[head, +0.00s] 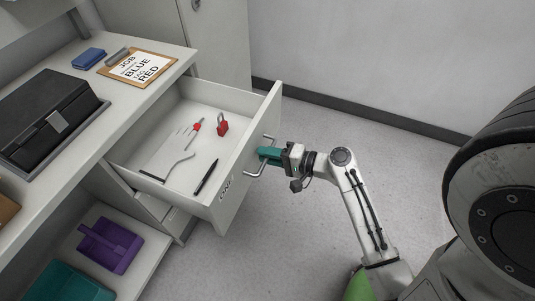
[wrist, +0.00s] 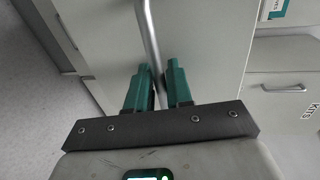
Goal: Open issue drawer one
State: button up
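The issue drawer one (head: 240,165), white and lettered "ONE" on its front, stands pulled well out of the cabinet. Its inside is visible in the head view. A metal bar handle (head: 255,171) is on its front; it also shows in the wrist view (wrist: 149,30). My gripper (head: 268,154), with teal fingers, is at the handle from the right.
The drawer holds a red padlock (head: 222,125), a black pen (head: 206,177), a bent rod and other small items. A clipboard (head: 138,68) and a black case (head: 45,115) are on the counter. Floor at right is clear.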

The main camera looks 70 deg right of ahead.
jog(key=shift+o, duration=0.7)
jog(key=v, duration=1)
jog(key=shift+s, duration=0.4)
jog(key=w+a+f+n+g+y+p, duration=0.2)
jog(key=a+f+n+g+y+p, duration=0.15)
jog(key=a+n+g, duration=1.05)
jog(key=s+a+r+n+h+p, duration=0.1)
jog(key=h, duration=0.1)
jog(key=s+a+r+n+h+p, duration=0.1)
jog(key=r+n+h, duration=0.1)
jog(key=shift+a+g, duration=0.25)
jog(key=shift+g, duration=0.05)
